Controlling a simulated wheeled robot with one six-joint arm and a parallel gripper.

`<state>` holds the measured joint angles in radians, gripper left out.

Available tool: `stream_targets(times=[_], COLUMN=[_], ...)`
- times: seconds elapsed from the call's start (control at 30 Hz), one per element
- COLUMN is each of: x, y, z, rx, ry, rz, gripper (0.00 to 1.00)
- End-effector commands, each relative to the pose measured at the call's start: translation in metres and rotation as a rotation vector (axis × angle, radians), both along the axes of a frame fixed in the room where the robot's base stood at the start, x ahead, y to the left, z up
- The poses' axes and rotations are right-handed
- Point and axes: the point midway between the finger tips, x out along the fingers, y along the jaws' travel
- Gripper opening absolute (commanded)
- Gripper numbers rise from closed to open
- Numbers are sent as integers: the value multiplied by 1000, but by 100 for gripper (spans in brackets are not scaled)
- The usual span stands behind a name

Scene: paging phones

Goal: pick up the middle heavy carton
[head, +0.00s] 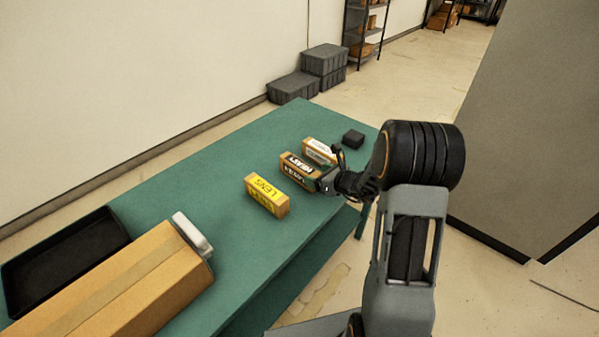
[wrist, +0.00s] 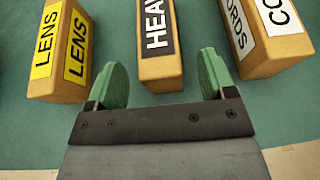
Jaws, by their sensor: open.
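The heavy carton (head: 299,171) is a small cardboard box with a black label and white letters, standing on the green table between two other cartons. In the wrist view the heavy carton (wrist: 158,45) is at the top middle, its near end between the lines of my two green fingertips. My gripper (wrist: 158,75) is open, one finger on each side of that near end, with visible gaps. In the head view my gripper (head: 330,183) is at the carton's near right end and partly hides it. The carton's far end is cut off in the wrist view.
A yellow-labelled lens carton (head: 266,196) stands left of it, also in the wrist view (wrist: 65,50). A white-labelled carton (head: 319,152) stands right, also in the wrist view (wrist: 268,30). A small black block (head: 353,138), a long cardboard box (head: 130,285) and a black tray (head: 62,260) share the table.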

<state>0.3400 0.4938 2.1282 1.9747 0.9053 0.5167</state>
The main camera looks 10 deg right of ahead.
Motion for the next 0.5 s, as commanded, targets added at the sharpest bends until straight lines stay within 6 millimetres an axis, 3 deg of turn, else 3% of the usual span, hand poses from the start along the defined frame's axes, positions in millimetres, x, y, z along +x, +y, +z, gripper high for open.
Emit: stream_targets(times=[0.23, 0.5], x=[26, 34], y=[18, 22], z=[-11, -14], rx=[0, 0], ry=[1, 0], rz=[3, 1], gripper=[77, 77])
